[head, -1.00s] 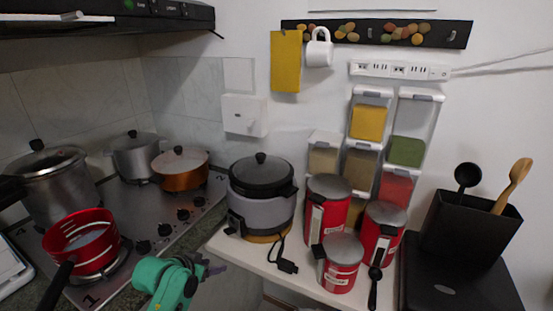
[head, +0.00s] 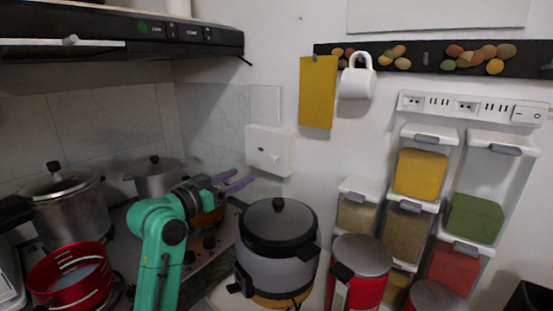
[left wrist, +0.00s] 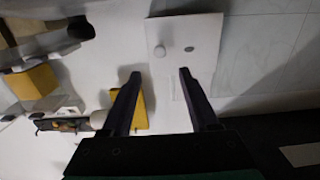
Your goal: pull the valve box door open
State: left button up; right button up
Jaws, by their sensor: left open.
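The valve box (head: 270,150) is a small white box on the wall left of the yellow board, and its front door looks shut. In the left wrist view the white box (left wrist: 205,45) lies ahead of the fingers, with a small round knob (left wrist: 159,51) on its face. My left gripper (head: 241,180) is open and empty, just left of and below the box in the head view. My right gripper is not in view.
A grey cooker (head: 277,245) stands below the box. A yellow board (head: 318,92) and a white mug (head: 358,80) hang to its right. The range hood (head: 120,30) overhangs at upper left. Pots and a red pan (head: 70,280) sit on the stove.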

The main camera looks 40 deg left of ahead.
aim_at(271, 161)
pick_arm(q)
jog(key=w+p, duration=0.4)
jog(key=w, duration=0.8)
jog(key=shift+w+a+r, duration=0.1)
jog(key=shift+w, duration=0.1)
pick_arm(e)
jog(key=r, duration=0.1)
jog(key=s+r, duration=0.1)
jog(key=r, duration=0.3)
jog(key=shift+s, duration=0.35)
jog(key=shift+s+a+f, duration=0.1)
pick_arm(q)
grip_shut()
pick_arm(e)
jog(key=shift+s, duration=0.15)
